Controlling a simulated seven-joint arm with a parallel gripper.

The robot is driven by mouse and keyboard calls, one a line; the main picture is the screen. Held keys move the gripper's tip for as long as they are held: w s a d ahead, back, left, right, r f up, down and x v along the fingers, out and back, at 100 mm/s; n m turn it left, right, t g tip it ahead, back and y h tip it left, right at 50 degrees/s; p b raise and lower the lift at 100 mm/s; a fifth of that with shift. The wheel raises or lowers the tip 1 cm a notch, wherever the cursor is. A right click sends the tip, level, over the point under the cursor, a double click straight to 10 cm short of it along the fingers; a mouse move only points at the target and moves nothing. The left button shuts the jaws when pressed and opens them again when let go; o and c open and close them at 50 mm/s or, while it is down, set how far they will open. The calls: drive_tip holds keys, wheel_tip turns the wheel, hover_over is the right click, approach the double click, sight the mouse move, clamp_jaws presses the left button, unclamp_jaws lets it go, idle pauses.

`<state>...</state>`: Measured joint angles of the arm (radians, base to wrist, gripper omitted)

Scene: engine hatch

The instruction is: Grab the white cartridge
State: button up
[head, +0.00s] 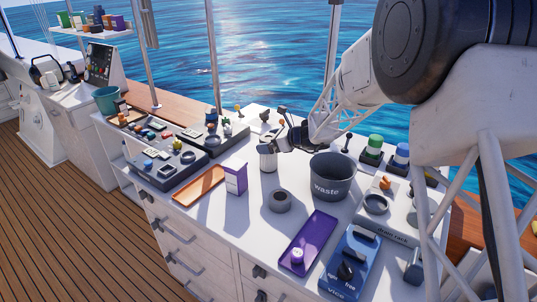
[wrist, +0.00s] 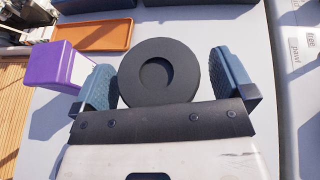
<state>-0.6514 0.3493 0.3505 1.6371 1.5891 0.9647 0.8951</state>
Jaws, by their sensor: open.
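A white cylinder with a dark top, which looks like the white cartridge (head: 268,160), stands upright on the white counter in the head view. In the wrist view its round black top (wrist: 160,72) with a recessed centre fills the space between my fingers. My gripper (head: 274,143) is at the cylinder's top; it also shows in the wrist view (wrist: 165,82). The two blue-grey fingers are open, one on each side of the black top, with a small gap at the left and right. My gripper's dark front plate comes up to the disc's lower edge. The white sides are hidden in the wrist view.
A purple-and-white box (head: 236,179) stands left of the cylinder, close to my left finger in the wrist view. An orange tray (head: 200,187) lies beyond it. The grey waste bin (head: 332,178) stands to the right. A grey ring (head: 279,201) and purple tray (head: 308,243) lie nearer.

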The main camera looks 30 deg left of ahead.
drive_tip(key=shift+c, duration=0.5)
drive_tip(key=c, duration=1.2)
drive_tip(key=shift+r, duration=0.15)
drive_tip(key=shift+r, duration=4.85)
